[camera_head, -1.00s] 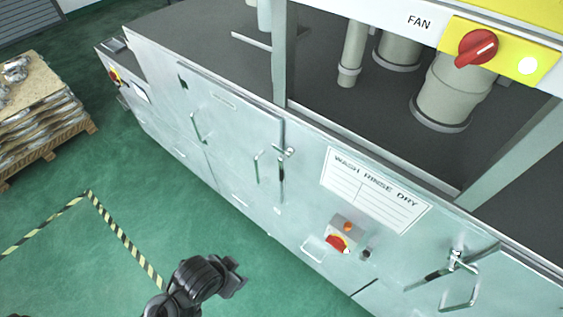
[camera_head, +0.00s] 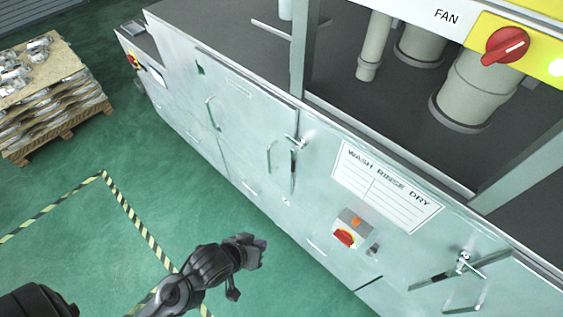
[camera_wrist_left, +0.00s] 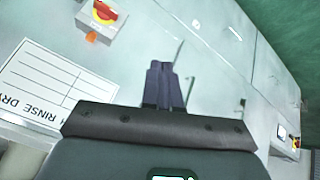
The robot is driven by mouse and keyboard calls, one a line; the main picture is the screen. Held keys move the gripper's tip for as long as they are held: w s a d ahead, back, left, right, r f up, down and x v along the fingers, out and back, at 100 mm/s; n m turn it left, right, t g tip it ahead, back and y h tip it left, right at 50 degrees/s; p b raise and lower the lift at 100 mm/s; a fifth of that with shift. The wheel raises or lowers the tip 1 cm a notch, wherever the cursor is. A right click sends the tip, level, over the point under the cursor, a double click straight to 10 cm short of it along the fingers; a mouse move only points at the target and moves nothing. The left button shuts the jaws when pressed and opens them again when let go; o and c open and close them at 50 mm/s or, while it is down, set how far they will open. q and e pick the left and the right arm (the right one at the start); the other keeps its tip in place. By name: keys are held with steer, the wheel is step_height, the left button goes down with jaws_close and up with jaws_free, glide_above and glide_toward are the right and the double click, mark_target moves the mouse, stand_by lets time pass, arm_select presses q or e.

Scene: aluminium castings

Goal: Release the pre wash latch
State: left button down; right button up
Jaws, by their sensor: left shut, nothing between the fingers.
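A T-shaped latch (camera_head: 297,142) sits at the upper right edge of the left door panel, with a long bar hanging below it. A second similar latch (camera_head: 463,261) is on the panel at lower right. No readable label says pre wash, so I cannot tell which is meant. My left gripper (camera_head: 258,245) is low in front of the cabinet, below and left of the first latch and apart from it. In the left wrist view its fingers (camera_wrist_left: 163,80) are together and empty, pointing at the panel. My right gripper is out of view.
The grey cabinet (camera_head: 250,125) carries a WASH RINSE DRY label (camera_head: 385,187), a red rotary switch (camera_head: 345,237) and several handles. A yellow FAN panel with a red knob (camera_head: 506,45) is above. A pallet of castings (camera_head: 45,90) stands left.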

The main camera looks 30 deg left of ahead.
arm_select(q)
steer(key=w+a+f+n+t+h+b, duration=0.1)
steer(key=w+f+n+t+h+b, duration=0.4)
steer(key=w+f+n+h, duration=0.3)
steer(key=w+a+r+m+h+b, duration=0.1)
steer(key=w+a+b, duration=0.4)
steer(key=a, duration=0.5)
steer(key=w+a+r+t+h+b, duration=0.1)
steer(key=w+a+b, duration=0.4)
steer(key=a, duration=0.6)
step_height(320, 180, up, 2)
steer(key=shift+w+a+r+m+h, duration=0.2)
steer(key=shift+w+m+h, duration=0.25)
steer(key=shift+w, duration=0.7)
steer(key=shift+d, duration=0.1)
